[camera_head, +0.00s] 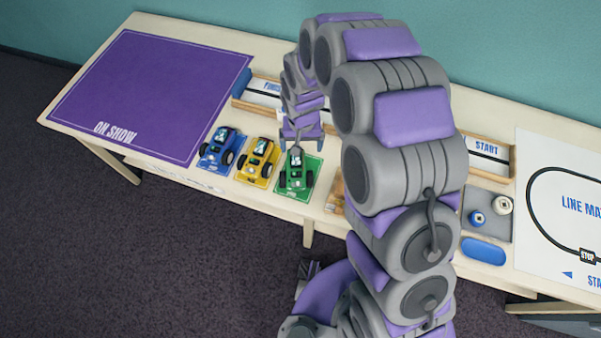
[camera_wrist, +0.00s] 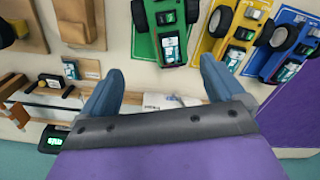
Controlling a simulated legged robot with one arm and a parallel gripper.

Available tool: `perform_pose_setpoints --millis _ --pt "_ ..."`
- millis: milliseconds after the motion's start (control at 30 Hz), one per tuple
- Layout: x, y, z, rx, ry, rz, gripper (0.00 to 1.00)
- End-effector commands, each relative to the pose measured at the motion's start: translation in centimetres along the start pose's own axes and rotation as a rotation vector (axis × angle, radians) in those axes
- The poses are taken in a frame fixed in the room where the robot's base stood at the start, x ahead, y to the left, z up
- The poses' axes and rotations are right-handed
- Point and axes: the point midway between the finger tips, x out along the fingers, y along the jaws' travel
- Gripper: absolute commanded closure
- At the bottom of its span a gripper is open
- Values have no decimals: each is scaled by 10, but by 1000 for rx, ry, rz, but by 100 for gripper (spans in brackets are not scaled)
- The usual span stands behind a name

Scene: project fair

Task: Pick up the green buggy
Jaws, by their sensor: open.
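The green buggy (camera_head: 296,178) sits on a green mat on the table, at the right end of a row with a yellow buggy (camera_head: 257,160) and a blue buggy (camera_head: 218,150). My gripper (camera_head: 300,143) is above the table at the far end of the green buggy. In the wrist view the green buggy (camera_wrist: 161,32) is at the top, just beyond the fingertips, partly cut off by the frame edge. My gripper (camera_wrist: 161,68) is open there, with two blue-grey fingers apart and nothing between them.
A purple "ON SHOW" mat (camera_head: 150,95) covers the table's left part and is empty. Behind the buggies runs a track with a rail (camera_head: 262,90). Right of my arm are a grey tray (camera_head: 490,232), a blue dish (camera_head: 483,250) and a line mat (camera_head: 560,190).

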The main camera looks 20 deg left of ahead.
Motion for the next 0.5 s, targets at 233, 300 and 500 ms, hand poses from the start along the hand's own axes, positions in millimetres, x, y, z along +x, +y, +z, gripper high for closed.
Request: perform_pose_setpoints --millis 233,300,500 --pt "56 -8 -2 -3 -3 9 4" --pt "69 -6 -1 -3 -5 9 4" --pt "89 0 0 0 0 -1 4"
